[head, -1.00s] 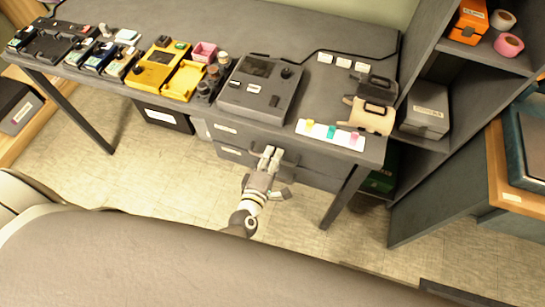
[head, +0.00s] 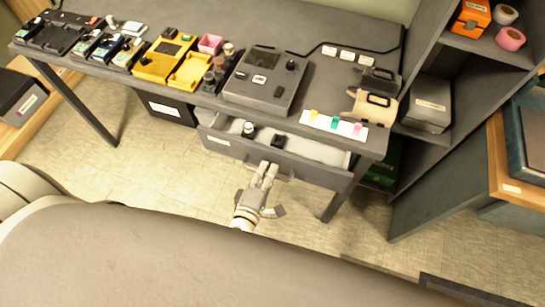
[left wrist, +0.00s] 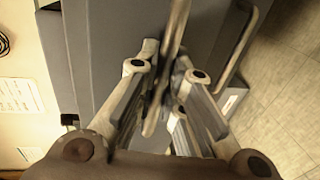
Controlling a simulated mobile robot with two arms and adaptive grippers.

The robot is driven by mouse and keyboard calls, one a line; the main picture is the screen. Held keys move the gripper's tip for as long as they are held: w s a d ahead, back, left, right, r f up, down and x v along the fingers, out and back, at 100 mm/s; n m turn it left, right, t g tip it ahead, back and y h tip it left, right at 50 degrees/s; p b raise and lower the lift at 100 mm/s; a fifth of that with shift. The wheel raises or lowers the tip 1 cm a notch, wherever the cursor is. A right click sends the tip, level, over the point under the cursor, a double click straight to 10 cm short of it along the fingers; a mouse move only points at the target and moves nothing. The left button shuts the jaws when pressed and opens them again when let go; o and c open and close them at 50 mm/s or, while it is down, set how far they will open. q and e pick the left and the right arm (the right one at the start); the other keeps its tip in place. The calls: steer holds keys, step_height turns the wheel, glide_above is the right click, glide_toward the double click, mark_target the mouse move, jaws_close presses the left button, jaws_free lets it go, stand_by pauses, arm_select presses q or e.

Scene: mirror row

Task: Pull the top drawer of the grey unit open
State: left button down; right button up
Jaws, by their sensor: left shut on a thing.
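The top drawer (head: 318,174) of the grey unit under the desk stands pulled out, with its pale inside showing in the head view. Its front bears a white label at the left. My left gripper (head: 266,170) is at the middle of the drawer front, shut on the drawer's bar handle (left wrist: 176,28). In the left wrist view the handle runs between the fingers (left wrist: 160,88). Inside the drawer are a small dark-and-white round item (head: 248,129) and a small black item (head: 279,141). My right gripper is not in view.
The desk (head: 330,92) above carries a grey device (head: 264,82), a yellow device (head: 163,63) and a white strip with coloured pieces (head: 335,125). A desk leg (head: 342,200) stands right of the drawer. A second handle (left wrist: 243,45) shows in the left wrist view. The floor in front is clear.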

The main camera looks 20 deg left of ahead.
arm_select(q)
steer(key=f+v, duration=0.2)
steer(key=v, duration=1)
steer(key=shift+s+f, duration=0.3)
steer(key=shift+s, duration=0.4)
steer(key=c, duration=1.5)
jaws_free()
steer(key=shift+c, duration=0.2)
steer(key=v, duration=1.2)
